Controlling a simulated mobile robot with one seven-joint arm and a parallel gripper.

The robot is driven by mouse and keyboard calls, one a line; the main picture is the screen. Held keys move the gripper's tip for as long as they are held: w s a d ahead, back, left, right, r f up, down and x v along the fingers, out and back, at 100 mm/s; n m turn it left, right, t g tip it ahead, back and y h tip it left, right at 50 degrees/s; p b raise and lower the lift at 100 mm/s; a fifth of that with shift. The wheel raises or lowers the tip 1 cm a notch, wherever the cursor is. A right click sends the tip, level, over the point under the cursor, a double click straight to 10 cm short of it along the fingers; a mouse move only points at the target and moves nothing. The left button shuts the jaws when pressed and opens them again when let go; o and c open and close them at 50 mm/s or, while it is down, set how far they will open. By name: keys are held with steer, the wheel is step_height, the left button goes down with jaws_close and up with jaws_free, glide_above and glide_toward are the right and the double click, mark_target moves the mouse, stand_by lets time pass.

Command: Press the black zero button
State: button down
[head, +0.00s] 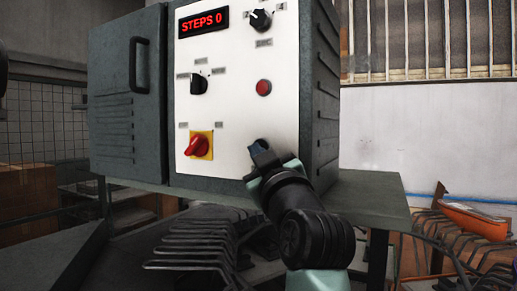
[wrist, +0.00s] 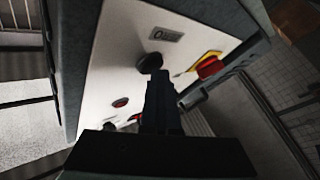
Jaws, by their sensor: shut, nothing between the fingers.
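The black zero button (wrist: 148,62) is a round black cap on the white panel (wrist: 110,75), below a small label in the wrist view. My gripper (wrist: 158,77) is shut and empty, with its fingertips right at the button and covering part of it. I cannot tell whether they touch. In the head view my gripper (head: 258,149) is at the lower right of the white panel (head: 225,110) and largely hides the button there.
The panel also has a red button (head: 263,87), a black selector knob (head: 198,84), an upper black dial (head: 261,19) and a red rotary switch (head: 197,145) on a yellow plate. A grey cabinet door (head: 125,100) is at left. Bent metal bars (head: 200,243) lie below.

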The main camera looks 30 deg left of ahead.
steer(key=shift+s, duration=0.1)
steer(key=shift+s+f, duration=0.1)
steer(key=shift+s, duration=0.65)
steer(key=shift+b, duration=0.3)
steer(key=s+b, duration=0.1)
steer(key=s, duration=0.4)
steer(key=shift+d, duration=0.15)
stand_by(0.5)
